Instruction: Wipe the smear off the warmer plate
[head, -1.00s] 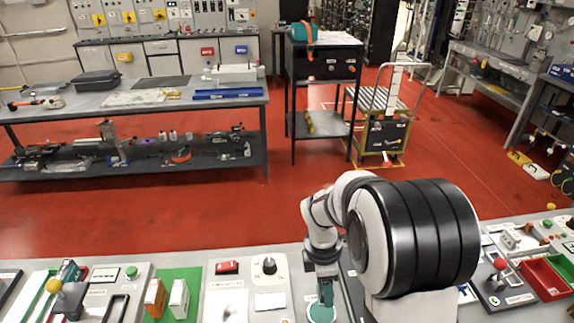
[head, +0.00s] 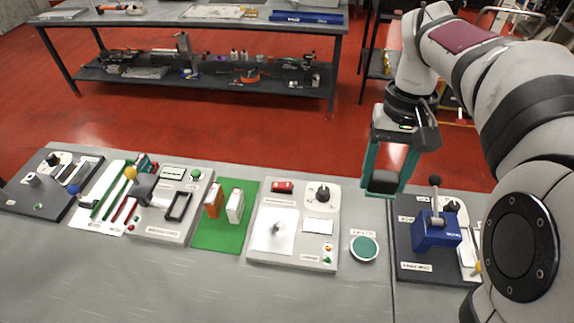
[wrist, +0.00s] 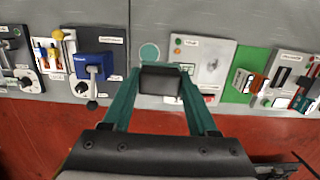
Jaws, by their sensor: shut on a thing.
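My gripper (head: 385,185) has teal fingers and is shut on a dark block (head: 382,181), held in the air above the bench's far edge. The block also shows between the fingertips in the wrist view (wrist: 161,81). The white warmer plate (head: 266,240) lies on a light panel, left of and nearer than my gripper in the head view. A small grey smear (head: 276,228) shows near its middle. In the wrist view the plate (wrist: 207,74) and its smear (wrist: 213,62) lie right of the block. The block is apart from the plate.
A round green pad in a white dish (head: 364,248) sits right of the panel. The panel carries a knob (head: 322,193) and red switch (head: 282,187). A blue lever box (head: 436,232) stands right; upright boxes (head: 234,205) stand on a green mat left. The bench front is clear.

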